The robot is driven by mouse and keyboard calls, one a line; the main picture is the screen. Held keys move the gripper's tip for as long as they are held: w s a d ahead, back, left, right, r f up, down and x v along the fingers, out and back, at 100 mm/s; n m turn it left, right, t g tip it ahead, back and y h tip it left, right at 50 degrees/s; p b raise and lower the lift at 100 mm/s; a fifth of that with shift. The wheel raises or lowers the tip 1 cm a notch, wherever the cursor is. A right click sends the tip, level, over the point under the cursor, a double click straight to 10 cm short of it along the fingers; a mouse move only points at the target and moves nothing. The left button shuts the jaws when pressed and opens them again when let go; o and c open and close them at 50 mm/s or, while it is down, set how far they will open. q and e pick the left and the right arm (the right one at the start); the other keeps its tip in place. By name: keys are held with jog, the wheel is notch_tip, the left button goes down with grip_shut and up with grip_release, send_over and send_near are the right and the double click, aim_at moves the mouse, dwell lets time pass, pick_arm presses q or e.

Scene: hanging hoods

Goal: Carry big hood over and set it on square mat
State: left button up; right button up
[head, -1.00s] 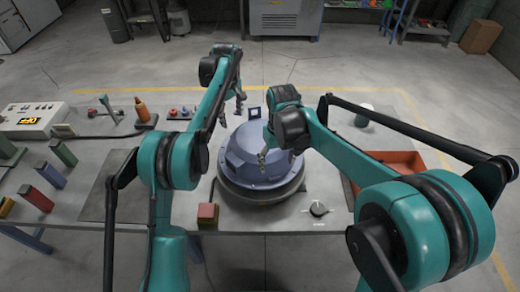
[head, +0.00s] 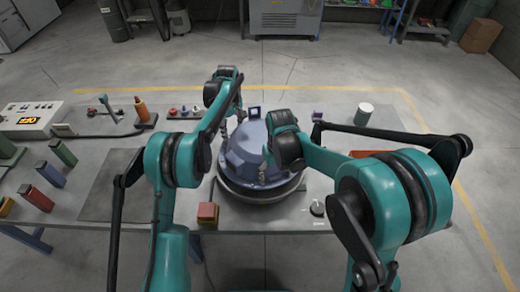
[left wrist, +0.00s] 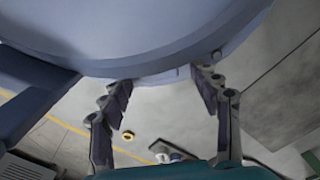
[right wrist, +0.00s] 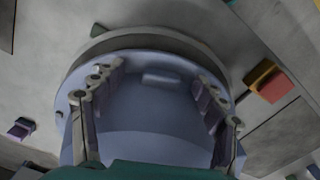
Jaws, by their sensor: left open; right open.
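The big hood (head: 247,155) is a blue-grey dome resting on a dark round base (head: 262,194) at the table's middle. My left gripper (head: 221,128) is open at its left side. In the left wrist view, the hood's rim (left wrist: 150,62) passes just beyond the open fingertips (left wrist: 158,80). My right gripper (head: 265,165) is open over the hood's right part, partly hidden by its arm. In the right wrist view, the hood's surface (right wrist: 150,110) lies between its spread fingers (right wrist: 160,75). The dark square mat (head: 108,190) lies left of the hood, partly behind my left arm.
Coloured blocks (head: 50,173) and a control box (head: 33,119) stand at left. A white-topped cup (head: 363,114) is at right. The mat's visible surface is clear.

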pick_arm(q)
jog(key=c, duration=1.3)
pick_arm(e)
jog(key=shift+s, duration=0.1)
jog(key=c, duration=1.4)
pick_arm(q)
grip_shut()
pick_arm(e)
grip_shut()
pick_arm(q)
jog(key=shift+s, duration=0.1)
jog(key=shift+r, duration=0.25)
pick_arm(e)
jog(key=shift+r, duration=0.2)
